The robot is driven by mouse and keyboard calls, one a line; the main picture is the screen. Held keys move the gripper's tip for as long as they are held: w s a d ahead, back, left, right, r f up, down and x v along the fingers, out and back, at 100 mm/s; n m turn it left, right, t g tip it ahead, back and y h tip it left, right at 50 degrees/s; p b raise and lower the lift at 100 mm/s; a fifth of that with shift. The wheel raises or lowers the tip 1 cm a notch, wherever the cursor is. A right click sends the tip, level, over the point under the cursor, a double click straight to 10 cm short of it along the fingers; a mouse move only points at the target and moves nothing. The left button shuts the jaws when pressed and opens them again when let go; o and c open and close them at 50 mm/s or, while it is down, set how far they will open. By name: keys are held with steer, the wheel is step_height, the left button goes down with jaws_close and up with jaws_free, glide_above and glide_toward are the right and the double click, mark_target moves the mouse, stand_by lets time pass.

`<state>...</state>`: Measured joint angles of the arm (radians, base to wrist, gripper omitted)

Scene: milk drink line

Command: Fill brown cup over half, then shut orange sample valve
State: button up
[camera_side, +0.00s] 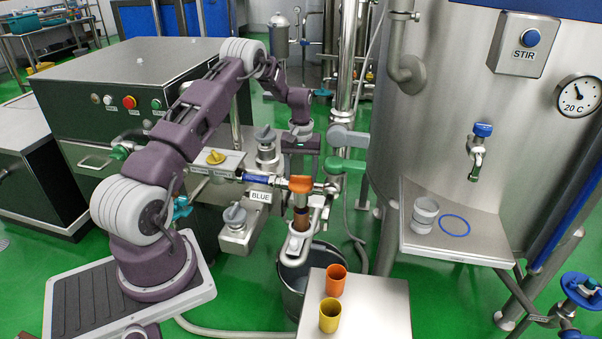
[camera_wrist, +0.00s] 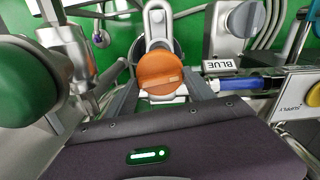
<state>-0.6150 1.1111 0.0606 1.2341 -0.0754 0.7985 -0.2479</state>
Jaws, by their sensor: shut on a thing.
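The orange sample valve (camera_side: 300,184) has an orange handle on a steel pipe fitting, beside the plate marked BLUE. In the wrist view its orange handle (camera_wrist: 160,72) sits between my fingers. My gripper (camera_side: 301,170) comes down on it from above and is shut on the handle. The brown cup (camera_side: 301,219) stands upright directly below the valve, at a small steel holder. Its contents and fill level cannot be made out. In the wrist view the handle and my gripper hide the cup.
An orange cup (camera_side: 336,280) and a yellow cup (camera_side: 330,316) stand on a steel table (camera_side: 375,310) in front. A bucket (camera_side: 295,285) is below the holder. Green-handled (camera_side: 345,166) and grey-handled (camera_side: 345,138) valves are close to the right of my gripper. The tank (camera_side: 440,100) stands farther right.

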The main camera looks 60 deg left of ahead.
mark_target(301, 176)
steer(key=shift+m, duration=0.8)
steer(key=o, duration=1.4)
step_height(301, 176, up, 7)
steer(key=shift+r, duration=0.1)
